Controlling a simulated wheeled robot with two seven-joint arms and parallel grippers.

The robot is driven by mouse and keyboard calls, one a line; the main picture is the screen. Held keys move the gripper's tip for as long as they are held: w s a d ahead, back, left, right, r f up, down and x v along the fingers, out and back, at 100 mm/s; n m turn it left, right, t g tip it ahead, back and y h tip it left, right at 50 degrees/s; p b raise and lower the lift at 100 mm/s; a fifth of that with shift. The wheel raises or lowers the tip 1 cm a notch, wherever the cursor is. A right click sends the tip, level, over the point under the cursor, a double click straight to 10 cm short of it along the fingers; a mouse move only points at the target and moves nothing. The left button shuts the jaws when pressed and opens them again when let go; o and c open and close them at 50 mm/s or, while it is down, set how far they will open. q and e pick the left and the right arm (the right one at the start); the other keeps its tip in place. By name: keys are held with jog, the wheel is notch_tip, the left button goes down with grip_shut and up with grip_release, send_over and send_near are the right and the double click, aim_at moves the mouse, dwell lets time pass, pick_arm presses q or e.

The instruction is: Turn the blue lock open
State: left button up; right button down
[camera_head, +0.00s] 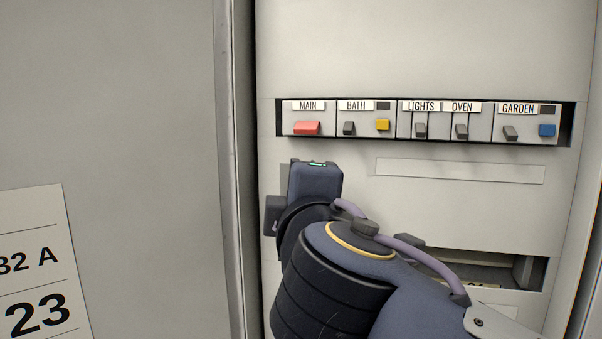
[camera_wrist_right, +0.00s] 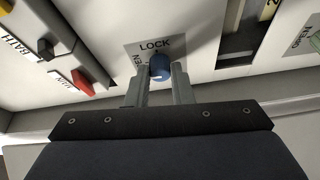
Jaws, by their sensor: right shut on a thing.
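The blue lock (camera_wrist_right: 160,67) is a round knob on a grey label plate marked LOCK (camera_wrist_right: 155,45) in the right wrist view. A second word on the plate is partly covered by a finger. My right gripper (camera_wrist_right: 160,79) is shut on the blue lock, one finger on each side of it. In the head view my right arm reaches in from the lower right to the panel, and its wrist hides the lock and the fingertips. My left gripper is not in view.
A row of switches (camera_head: 420,122) labelled MAIN, BATH, LIGHTS, OVEN and GARDEN sits above my wrist. A recessed slot (camera_head: 525,270) lies to the lower right. A grey cabinet door (camera_head: 110,100) with a printed card (camera_head: 40,265) stands at left.

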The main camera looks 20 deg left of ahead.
jog(key=shift+n+g+p, duration=0.3)
jog(key=shift+n+p, duration=0.3)
jog(key=c, duration=1.3)
grip_release()
jog(key=shift+b+v, duration=1.05)
jog(key=shift+v, duration=2.9)
jog(key=shift+a, duration=0.1)
